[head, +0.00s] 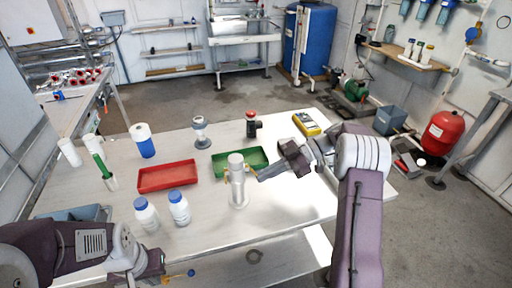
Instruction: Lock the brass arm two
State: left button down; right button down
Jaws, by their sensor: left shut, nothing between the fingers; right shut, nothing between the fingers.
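A pale upright cylinder (238,186), which looks like the reactor, stands on the table near its middle. Small brass-coloured parts show at its sides, one on the right (248,170); they are too small to tell which is arm two or how it is set. My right gripper (262,177) is shut and empty, its fingertips just right of the cylinder's upper part. I cannot tell whether it touches the brass part. My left gripper (160,266) is shut and empty at the table's front left, away from the cylinder.
A red tray (167,188) lies left of the cylinder and a green tray (258,155) behind it. Two white bottles with blue caps (179,210) stand front left. A yellow meter (306,124) lies at the back right. The table's front right (290,225) is clear.

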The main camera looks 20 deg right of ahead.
dwell(0.3)
jog(key=shift+a+r+b, duration=0.25)
jog(key=shift+a+b, duration=0.05)
jog(key=shift+a, duration=0.45)
jog(key=shift+r, duration=0.1)
